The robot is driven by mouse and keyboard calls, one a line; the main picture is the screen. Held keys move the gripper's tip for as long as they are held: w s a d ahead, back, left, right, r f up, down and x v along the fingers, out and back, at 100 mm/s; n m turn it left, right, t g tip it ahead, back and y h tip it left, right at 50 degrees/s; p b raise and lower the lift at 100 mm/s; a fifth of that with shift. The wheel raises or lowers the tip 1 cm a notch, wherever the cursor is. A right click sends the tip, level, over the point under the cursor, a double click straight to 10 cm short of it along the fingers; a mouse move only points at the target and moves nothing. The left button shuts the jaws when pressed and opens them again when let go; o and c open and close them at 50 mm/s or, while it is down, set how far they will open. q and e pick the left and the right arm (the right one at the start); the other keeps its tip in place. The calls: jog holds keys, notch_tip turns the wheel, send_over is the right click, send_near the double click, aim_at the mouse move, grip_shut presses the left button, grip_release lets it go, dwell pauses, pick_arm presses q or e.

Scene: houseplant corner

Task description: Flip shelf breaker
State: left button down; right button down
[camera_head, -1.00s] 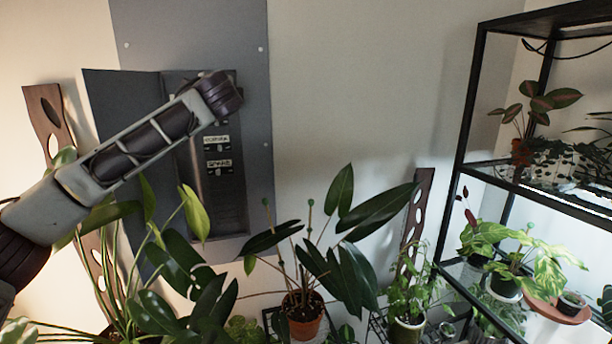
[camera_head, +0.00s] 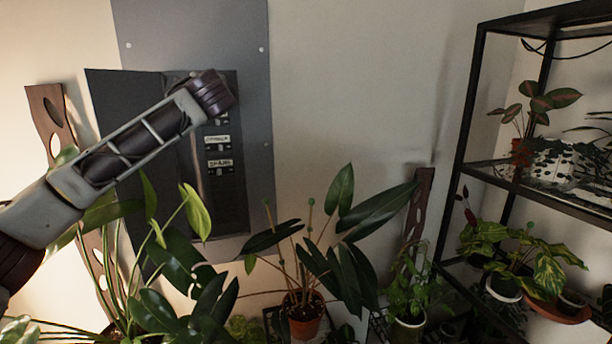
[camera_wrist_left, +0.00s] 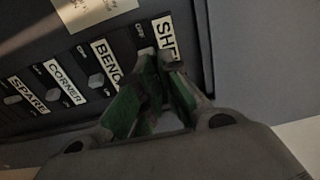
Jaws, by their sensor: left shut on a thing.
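The grey breaker panel (camera_head: 232,203) is on the back wall with its door (camera_head: 110,98) open to the left. In the left wrist view a row of breakers carries the labels SPARE, CORNER, BENCH and a partly covered one starting SH, the shelf label (camera_wrist_left: 165,38). The shelf breaker's toggle (camera_wrist_left: 145,52) shows beside that label, at my left fingertips. My left gripper (camera_wrist_left: 159,66), with green finger pads, is shut on it. In the head view my own wrist hides the fingers and the upper breakers. My right gripper is out of view.
Tall leafy plants stand below the panel, one in a terracotta pot (camera_head: 304,322), with leaves close under my left arm. A black shelf rack (camera_head: 466,135) with plants stands at the right. The wall between panel and rack is clear.

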pick_arm(q)
jog(key=shift+w+a+r, duration=0.15)
jog(key=shift+a+r, duration=0.15)
jog(key=shift+a, duration=0.35)
jog(key=shift+d, duration=0.1)
jog(key=shift+d+f, duration=0.1)
jog(key=f+b+v, duration=0.1)
jog(key=b+v, duration=0.2)
jog(key=v, duration=0.5)
jog(key=shift+d, duration=0.4)
dwell(1.1)
dwell(0.5)
